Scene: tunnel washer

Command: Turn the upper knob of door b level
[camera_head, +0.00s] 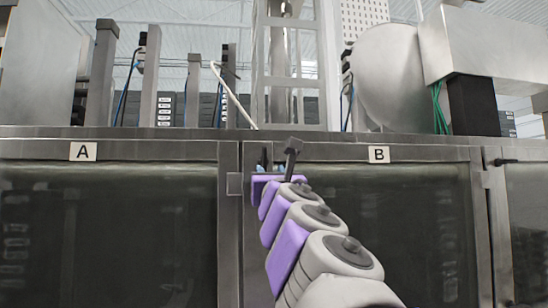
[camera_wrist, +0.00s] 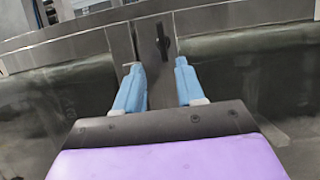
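Door b (camera_head: 400,225) is a dark glass panel in a grey metal frame, under the label B (camera_head: 379,155). Its upper knob is a dark, narrow lever on the frame near the door's upper left corner. In the wrist view the knob (camera_wrist: 163,42) stands nearly upright, slightly tilted, just beyond my fingertips and roughly between their lines. In the head view my gripper (camera_head: 268,166) reaches to that corner and hides most of the knob. In the wrist view my gripper (camera_wrist: 157,67) has two blue fingers apart with nothing between them.
Door A (camera_head: 105,235) is to the left, with label A (camera_head: 83,152) above it. Another door (camera_head: 528,230) at the right has a small dark, level lever (camera_head: 505,162). A metal ledge runs above the doors, with posts, cables and a drum (camera_head: 390,75) behind it.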

